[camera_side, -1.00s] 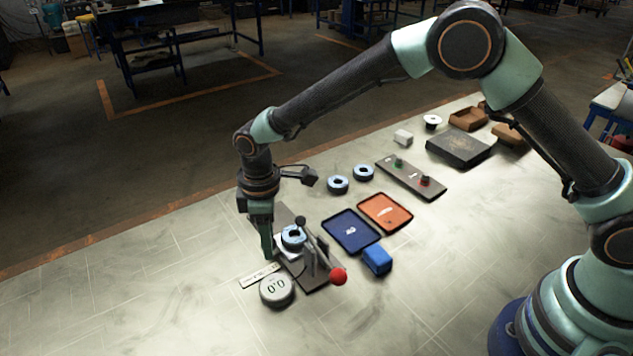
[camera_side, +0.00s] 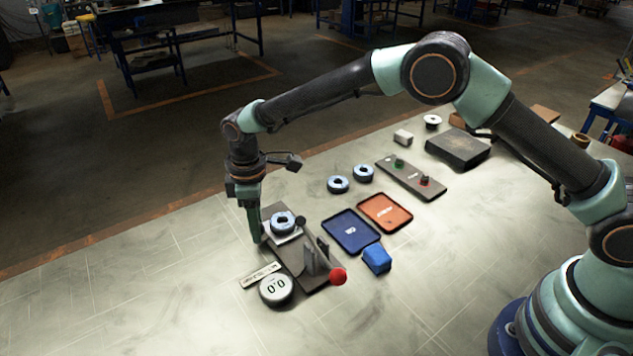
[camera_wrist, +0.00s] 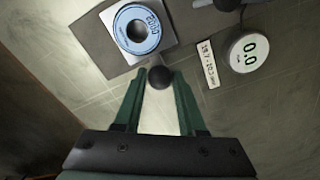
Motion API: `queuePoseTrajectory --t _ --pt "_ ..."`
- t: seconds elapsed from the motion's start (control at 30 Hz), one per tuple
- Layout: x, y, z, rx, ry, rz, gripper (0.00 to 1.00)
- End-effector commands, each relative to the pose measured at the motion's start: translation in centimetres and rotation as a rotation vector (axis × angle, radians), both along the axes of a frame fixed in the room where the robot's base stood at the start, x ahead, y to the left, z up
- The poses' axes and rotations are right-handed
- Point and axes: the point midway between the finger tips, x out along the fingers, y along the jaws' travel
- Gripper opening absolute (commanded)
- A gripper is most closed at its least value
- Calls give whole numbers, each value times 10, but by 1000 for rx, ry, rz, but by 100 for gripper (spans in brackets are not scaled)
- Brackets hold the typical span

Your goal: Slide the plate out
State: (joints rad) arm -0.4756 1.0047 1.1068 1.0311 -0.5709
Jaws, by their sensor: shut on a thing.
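The plate (camera_side: 278,238) is a light metal slide with a blue-grey ringed flap disc (camera_side: 283,221) lying on it. It sits at the far end of the dark base (camera_side: 312,276), drawn away from the upright posts of the gauge fixture. In the wrist view the plate (camera_wrist: 165,38) carries the disc (camera_wrist: 120,30), and a dark ball knob (camera_wrist: 160,77) is at its near edge. My gripper (camera_wrist: 160,82) has its two green fingers on either side of this knob, shut on it. In the side view my gripper (camera_side: 258,240) is at the plate's left edge; the knob is hidden there.
A red-balled lever (camera_side: 338,277) and a round readout (camera_side: 277,289) showing 0.0 stand by the base. A label strip (camera_side: 261,275) lies nearby. Blue (camera_side: 350,231) and orange (camera_side: 385,212) trays, a blue block (camera_side: 377,258) and two loose discs (camera_side: 350,179) are to the right.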

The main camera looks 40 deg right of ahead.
Motion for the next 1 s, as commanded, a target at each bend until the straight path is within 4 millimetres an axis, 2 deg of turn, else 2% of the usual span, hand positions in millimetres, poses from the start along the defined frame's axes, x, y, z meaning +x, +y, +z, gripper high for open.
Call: queuePoseTrajectory --t 0.57,0.6,0.67,0.7,1.0 --pt "38 1 0 2 -4 0 9" --pt "38 1 1 2 -4 1 44" --pt "37 1 1 2 -3 1 67" --pt "37 1 1 2 -3 1 70" --pt "37 1 2 1 -2 1 70"
